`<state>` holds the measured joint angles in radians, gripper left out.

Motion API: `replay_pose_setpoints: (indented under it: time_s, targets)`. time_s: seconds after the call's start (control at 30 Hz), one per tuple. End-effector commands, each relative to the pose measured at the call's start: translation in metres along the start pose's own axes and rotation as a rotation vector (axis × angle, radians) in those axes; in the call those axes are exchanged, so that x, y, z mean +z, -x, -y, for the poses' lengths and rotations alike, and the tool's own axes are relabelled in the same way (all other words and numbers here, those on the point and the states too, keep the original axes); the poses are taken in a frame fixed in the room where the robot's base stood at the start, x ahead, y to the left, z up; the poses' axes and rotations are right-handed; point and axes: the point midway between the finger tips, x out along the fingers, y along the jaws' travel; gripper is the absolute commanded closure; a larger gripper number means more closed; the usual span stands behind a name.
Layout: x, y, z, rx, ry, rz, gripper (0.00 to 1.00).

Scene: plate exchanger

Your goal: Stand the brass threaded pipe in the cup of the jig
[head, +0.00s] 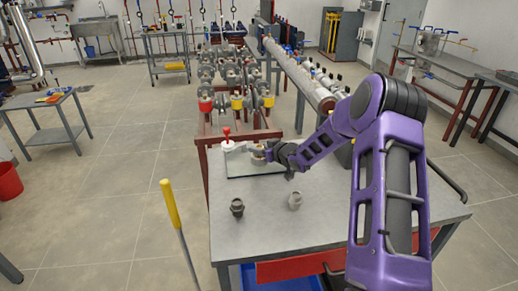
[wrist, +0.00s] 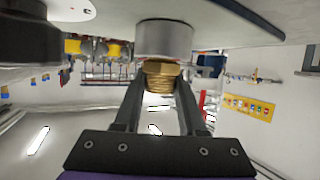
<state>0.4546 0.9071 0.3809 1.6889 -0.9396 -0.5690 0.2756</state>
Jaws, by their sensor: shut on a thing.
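The brass threaded pipe (wrist: 160,84) is between the fingers of my gripper (wrist: 160,76) in the wrist view, with its hex collar and threads showing. That view looks turned over, with ceiling lights at the bottom. The grey round cup (wrist: 163,38) of the jig is right against the collar end of the pipe, in line with it. Any part of the pipe inside the cup is hidden. In the head view my gripper (head: 273,152) is shut low over the jig plate (head: 240,169), by a small brass-coloured spot at the cup.
A dark fitting (head: 237,207) and a grey fitting (head: 295,200) stand on the table (head: 262,235) in front. Red-framed pipework (head: 235,90) rises behind. The table's front is otherwise clear.

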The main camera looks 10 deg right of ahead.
Motion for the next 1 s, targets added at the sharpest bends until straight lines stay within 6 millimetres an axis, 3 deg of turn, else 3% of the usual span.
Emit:
replay_pose_setpoints:
  time_s: [0.27,0.3,0.47,0.8,1.0]
  targets:
    - [0.003,-0.001,0.000,0.000,0.000,-0.001,1.00]
    - [0.002,-0.001,0.000,0.000,0.000,-0.001,0.53]
    - [0.002,-0.001,0.000,0.000,0.000,-0.001,0.25]
    - [0.003,0.002,0.000,0.001,0.000,0.000,0.25]
    - [0.001,0.030,-0.001,0.003,0.001,0.000,0.25]
